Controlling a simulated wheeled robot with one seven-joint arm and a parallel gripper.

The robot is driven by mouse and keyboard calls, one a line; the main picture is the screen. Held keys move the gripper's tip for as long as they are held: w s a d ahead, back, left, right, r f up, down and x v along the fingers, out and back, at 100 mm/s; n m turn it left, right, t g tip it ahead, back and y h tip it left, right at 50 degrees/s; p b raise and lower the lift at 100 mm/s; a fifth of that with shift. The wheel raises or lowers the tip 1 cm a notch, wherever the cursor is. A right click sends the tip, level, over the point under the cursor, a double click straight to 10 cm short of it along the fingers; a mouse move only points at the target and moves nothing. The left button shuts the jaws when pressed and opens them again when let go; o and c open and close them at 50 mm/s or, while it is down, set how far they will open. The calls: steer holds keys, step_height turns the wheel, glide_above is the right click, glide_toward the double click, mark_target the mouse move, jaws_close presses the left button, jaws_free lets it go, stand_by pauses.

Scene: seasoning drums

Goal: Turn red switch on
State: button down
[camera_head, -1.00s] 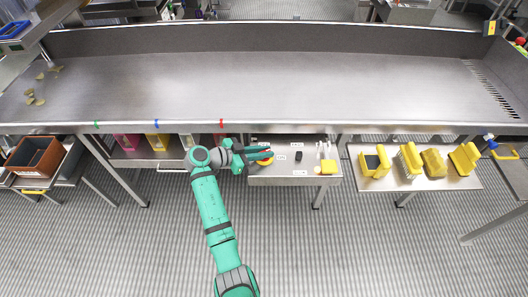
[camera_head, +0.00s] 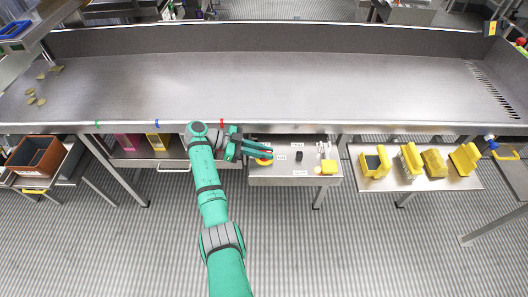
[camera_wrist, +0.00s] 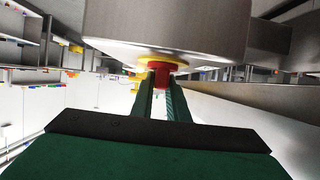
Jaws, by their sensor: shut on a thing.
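The red switch (camera_wrist: 161,69) is a red knob on a yellow collar (camera_wrist: 163,60), mounted on a metal part, in the wrist view at upper centre. My gripper (camera_wrist: 161,86) has its two green fingers on either side of the red knob and is shut on it. In the head view my gripper (camera_head: 269,153) is at the left end of a small metal side table, below the front edge of the long steel bench. A yellow ring-like patch (camera_head: 264,161) shows just beside its fingers there. The switch's on or off position cannot be told.

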steer(key=shift+f, duration=0.1)
steer(key=c, duration=1.7)
jaws_free()
steer(key=v, duration=1.1)
steer(key=shift+d, duration=0.1)
